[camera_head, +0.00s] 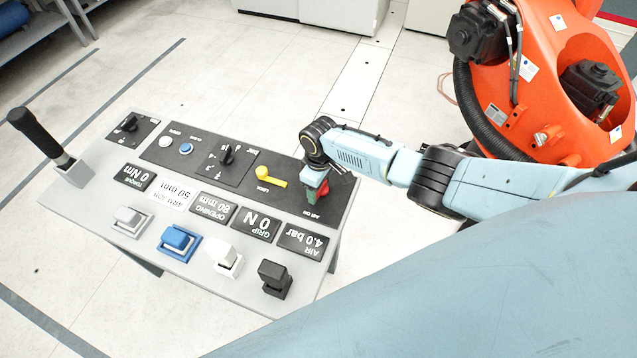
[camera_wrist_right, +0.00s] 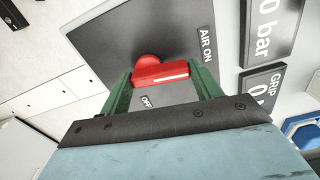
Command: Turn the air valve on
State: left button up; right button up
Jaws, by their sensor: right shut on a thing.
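The air valve has a red handle (camera_wrist_right: 160,72) on a dark panel, between the labels AIR ON and OFF in the right wrist view. My right gripper (camera_wrist_right: 162,88) has its two green fingers on either side of this handle and is shut on it. The handle lies crosswise between the fingers. In the head view the right gripper (camera_head: 317,192) is at the right end of the console panel, and only a bit of the red handle (camera_head: 323,187) shows beside it. The AIR display (camera_head: 303,241) reads 4.0 bar. My left gripper is not in view.
The grey console (camera_head: 95,205) carries a yellow lever (camera_head: 271,177) left of my gripper, dark knobs, displays, several coloured switches and a black-handled lever (camera_head: 38,135). An orange robot arm (camera_head: 545,60) stands at the upper right.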

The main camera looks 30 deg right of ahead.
jog(key=shift+s+n, duration=0.1)
jog(key=shift+n, duration=0.6)
jog(key=o, duration=1)
jog(key=shift+r, duration=0.1)
notch_tip(320, 180, up, 13)
jog(key=p, duration=0.3)
jog(key=shift+r, duration=0.15)
